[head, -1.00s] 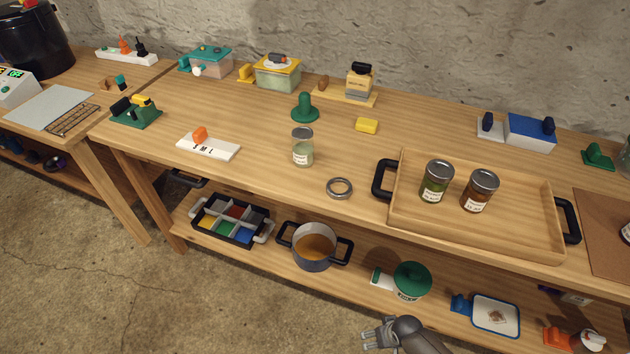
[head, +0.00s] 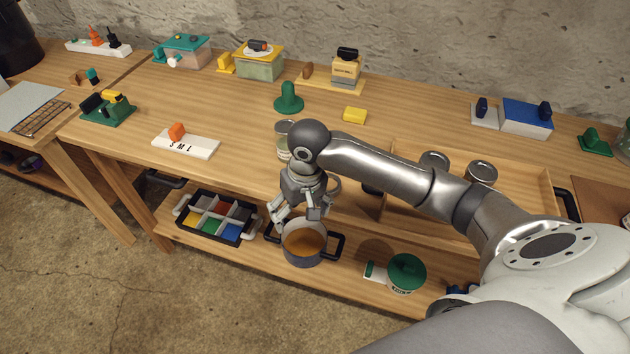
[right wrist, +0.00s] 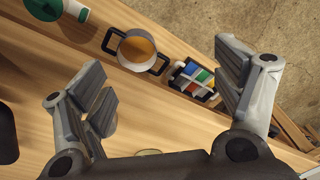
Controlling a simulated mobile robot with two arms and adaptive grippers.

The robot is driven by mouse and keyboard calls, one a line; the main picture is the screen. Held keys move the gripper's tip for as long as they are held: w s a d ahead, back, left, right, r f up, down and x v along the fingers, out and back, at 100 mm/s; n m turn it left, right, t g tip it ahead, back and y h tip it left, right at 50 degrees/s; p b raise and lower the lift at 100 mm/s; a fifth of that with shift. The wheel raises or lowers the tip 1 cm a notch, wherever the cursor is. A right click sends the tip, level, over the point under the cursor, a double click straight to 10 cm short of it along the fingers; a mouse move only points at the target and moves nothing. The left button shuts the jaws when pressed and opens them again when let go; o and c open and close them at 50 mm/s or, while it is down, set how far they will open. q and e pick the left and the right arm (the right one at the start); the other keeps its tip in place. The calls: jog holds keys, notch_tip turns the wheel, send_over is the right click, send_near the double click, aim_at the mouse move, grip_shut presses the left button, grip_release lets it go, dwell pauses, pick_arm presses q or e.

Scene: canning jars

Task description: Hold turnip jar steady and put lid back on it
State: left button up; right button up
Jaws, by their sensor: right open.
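A clear glass jar (head: 283,139) with pale contents stands upright on the bench in the head view, partly hidden by my right arm. I take it for the turnip jar; its label is not readable. A grey metal ring (head: 335,186) lies on the bench near the front edge, mostly hidden behind my right wrist. My right gripper (head: 296,208) is open and empty, pointing down in front of the bench's front edge, nearer than the jar. Its spread fingers also show in the right wrist view (right wrist: 165,85). My left gripper is not in view.
Two lidded jars (head: 481,171) stand in a wooden tray (head: 548,192) at right, partly behind my arm. A green stand (head: 288,100), a yellow block (head: 355,115) and a white S M L board (head: 188,144) are around the jar. A pot (head: 304,250) sits on the lower shelf.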

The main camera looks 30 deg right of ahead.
jog(key=w+d+r+m, duration=0.4)
jog(key=d+r+m, duration=0.1)
jog(key=d+r, duration=0.4)
jog(key=shift+w+d+r+m+g+h, duration=0.3)
jog(key=shift+d+g+h, duration=0.1)
jog(key=shift+d, duration=0.45)
jog(key=shift+f, duration=0.1)
jog(key=shift+f, duration=2.8)
notch_tip(320, 180, down, 5)
jog(key=shift+w+f+p, duration=0.1)
jog(key=shift+w+p, duration=0.05)
jog(key=shift+p, duration=0.7)
